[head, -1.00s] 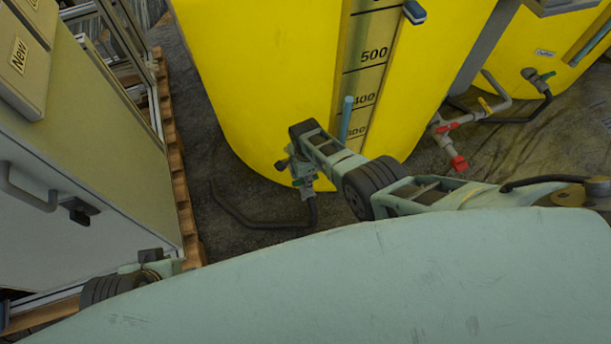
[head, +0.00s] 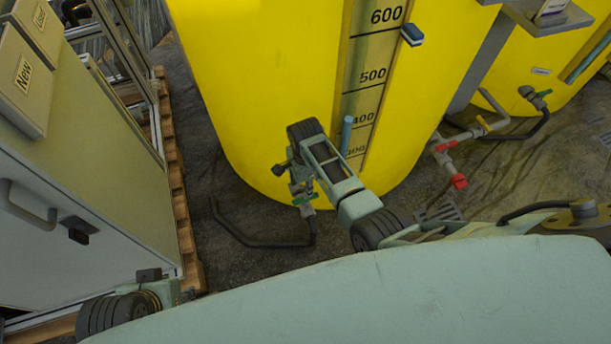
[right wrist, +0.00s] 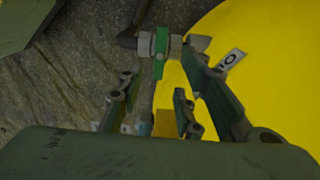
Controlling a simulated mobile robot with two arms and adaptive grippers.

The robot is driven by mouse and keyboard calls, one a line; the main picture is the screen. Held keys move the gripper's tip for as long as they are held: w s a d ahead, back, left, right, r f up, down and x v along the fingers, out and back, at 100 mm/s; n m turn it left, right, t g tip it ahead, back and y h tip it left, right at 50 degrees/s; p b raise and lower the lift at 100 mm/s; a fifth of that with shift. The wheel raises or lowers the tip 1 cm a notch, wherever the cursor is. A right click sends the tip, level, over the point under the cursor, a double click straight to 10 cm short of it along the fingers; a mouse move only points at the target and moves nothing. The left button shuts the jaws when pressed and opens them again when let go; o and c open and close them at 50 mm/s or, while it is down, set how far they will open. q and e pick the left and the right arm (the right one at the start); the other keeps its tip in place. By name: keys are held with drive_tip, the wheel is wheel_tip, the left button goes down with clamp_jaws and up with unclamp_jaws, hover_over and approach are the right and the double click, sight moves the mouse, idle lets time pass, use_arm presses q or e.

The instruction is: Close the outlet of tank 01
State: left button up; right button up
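The yellow tank (head: 270,110) with a level scale stands in the middle of the head view. Its outlet valve with a green handle (head: 302,199) sits low at the front, partly hidden by my right gripper (head: 292,180). In the right wrist view the green handle (right wrist: 161,44) shows just beyond the fingers, beside the yellow tank wall. My right gripper (right wrist: 158,90) is open there, its fingers spread with nothing seen between the tips; I cannot tell whether it touches the handle. Part of my left arm shows at the lower left; its fingers cannot be made out.
A black hose (head: 255,238) lies on the floor from the outlet. A grey cabinet (head: 90,190) on a wooden pallet (head: 185,215) stands left. Red-handled piping (head: 457,180) and another yellow tank (head: 545,70) are at the right. A small white label (right wrist: 230,60) is on the tank.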

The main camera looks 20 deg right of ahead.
drive_tip(key=shift+r, duration=2.15)
